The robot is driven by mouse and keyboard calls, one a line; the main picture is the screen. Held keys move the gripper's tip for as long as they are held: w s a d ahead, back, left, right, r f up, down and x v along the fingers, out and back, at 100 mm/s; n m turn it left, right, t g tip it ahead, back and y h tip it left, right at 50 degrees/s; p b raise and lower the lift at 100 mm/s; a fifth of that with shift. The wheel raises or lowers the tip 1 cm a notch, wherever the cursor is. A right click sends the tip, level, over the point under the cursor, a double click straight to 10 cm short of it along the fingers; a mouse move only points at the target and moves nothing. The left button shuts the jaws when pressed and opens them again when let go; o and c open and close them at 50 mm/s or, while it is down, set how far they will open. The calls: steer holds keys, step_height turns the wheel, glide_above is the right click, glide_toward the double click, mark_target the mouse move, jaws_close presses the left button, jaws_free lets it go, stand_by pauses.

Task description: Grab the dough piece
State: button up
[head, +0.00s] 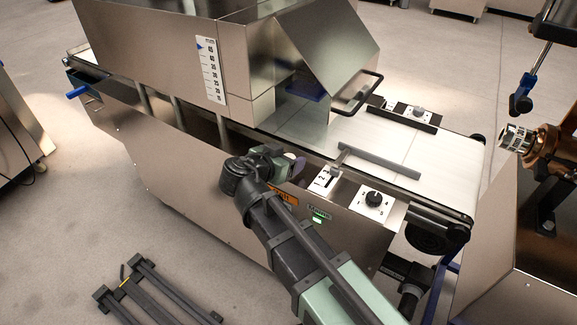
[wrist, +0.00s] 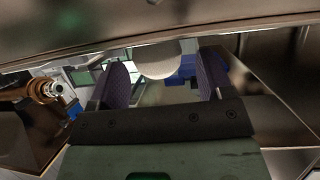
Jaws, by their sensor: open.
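The dough piece (wrist: 158,60) is a pale, rounded lump at the top centre of the wrist view. It appears between the two purple, textured fingers of my gripper (wrist: 163,72), which are apart. I cannot tell whether either finger touches the dough. In the head view my gripper (head: 294,165) is at the near side of the dough machine, low beside the belt, and mostly hidden by my wrist. I cannot make out the dough in the head view.
The steel dough machine (head: 180,70) has a pale conveyor belt (head: 400,140), with a bar guide (head: 380,160) and a control knob panel (head: 374,200) near my arm. A second machine (head: 520,240) stands at the right. A dark frame (head: 150,290) is on the floor.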

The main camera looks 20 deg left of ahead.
steer(key=shift+w+d+f, duration=0.25)
steer(key=shift+w+f, duration=0.05)
steer(key=shift+w, duration=0.3)
steer(key=c, duration=1)
steer(key=shift+r, duration=0.15)
